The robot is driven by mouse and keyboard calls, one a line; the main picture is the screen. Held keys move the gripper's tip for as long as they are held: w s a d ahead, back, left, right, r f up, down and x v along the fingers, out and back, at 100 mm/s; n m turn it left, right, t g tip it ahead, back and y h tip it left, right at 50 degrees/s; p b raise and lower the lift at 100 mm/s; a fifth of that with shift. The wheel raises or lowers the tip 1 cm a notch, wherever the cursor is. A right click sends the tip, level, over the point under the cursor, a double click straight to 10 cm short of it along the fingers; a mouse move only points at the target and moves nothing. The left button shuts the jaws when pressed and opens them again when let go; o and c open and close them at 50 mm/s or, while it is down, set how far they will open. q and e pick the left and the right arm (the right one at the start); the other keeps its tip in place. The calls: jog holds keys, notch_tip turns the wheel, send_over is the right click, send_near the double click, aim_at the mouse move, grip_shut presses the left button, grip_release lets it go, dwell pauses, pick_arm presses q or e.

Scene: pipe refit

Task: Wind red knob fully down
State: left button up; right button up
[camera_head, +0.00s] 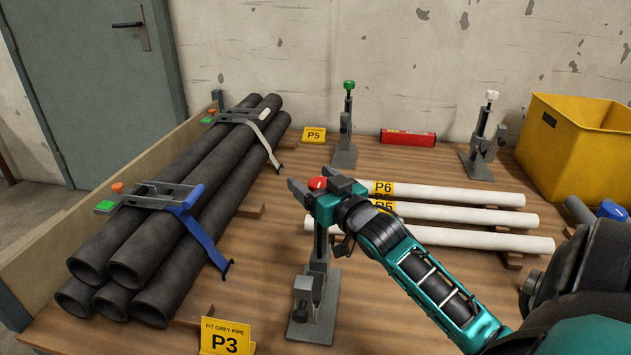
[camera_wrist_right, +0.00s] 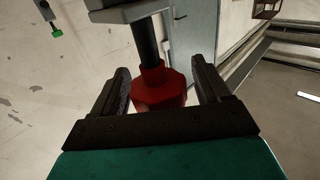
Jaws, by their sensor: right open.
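The red knob (camera_head: 318,183) tops the near grey clamp stand (camera_head: 317,292) in the middle of the table. My right gripper (camera_head: 305,190) is at the knob's height, its fingers around it. In the right wrist view the red knob (camera_wrist_right: 160,88) sits between the two open fingers of the gripper (camera_wrist_right: 162,85), with a gap on each side. A dark threaded shaft (camera_wrist_right: 147,42) runs from the knob to a grey clamp part (camera_wrist_right: 125,10). My left gripper is not in view.
Black pipes (camera_head: 180,220) lie strapped at left. White pipes (camera_head: 470,215) lie at right behind my arm. Stands with a green knob (camera_head: 348,85) and a white knob (camera_head: 491,95) stand farther back. A yellow bin (camera_head: 570,145) and a P3 sign (camera_head: 226,338) are also there.

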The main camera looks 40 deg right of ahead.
jog(key=shift+s, duration=0.1)
jog(key=s+a+p, duration=0.2)
jog(key=s, duration=1)
jog(key=shift+s, duration=0.3)
